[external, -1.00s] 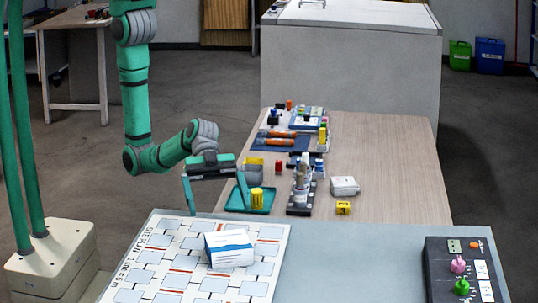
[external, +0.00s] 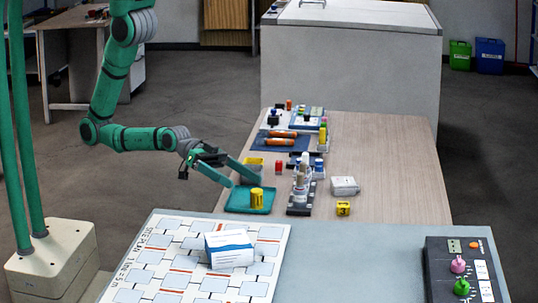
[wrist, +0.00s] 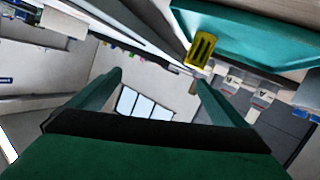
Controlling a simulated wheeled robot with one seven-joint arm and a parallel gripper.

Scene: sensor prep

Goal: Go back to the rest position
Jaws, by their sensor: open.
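My gripper (external: 241,178) is open and empty. In the external view its two green fingers reach toward the teal tray (external: 236,208) at the near left of the wooden table. A yellow ribbed cylinder (external: 257,194) stands in that tray, apart from the fingers. In the wrist view the fingers (wrist: 157,82) are spread with nothing between them. The yellow cylinder also shows there (wrist: 201,47), beyond the fingers, by the teal tray (wrist: 228,32).
The wooden table (external: 393,180) holds a rack of bottles (external: 300,195), a white box (external: 344,186) and a yellow numbered block (external: 343,208). A nearer table has a white and blue box (external: 229,249) on a printed board (external: 180,255). Open floor lies left of the wooden table.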

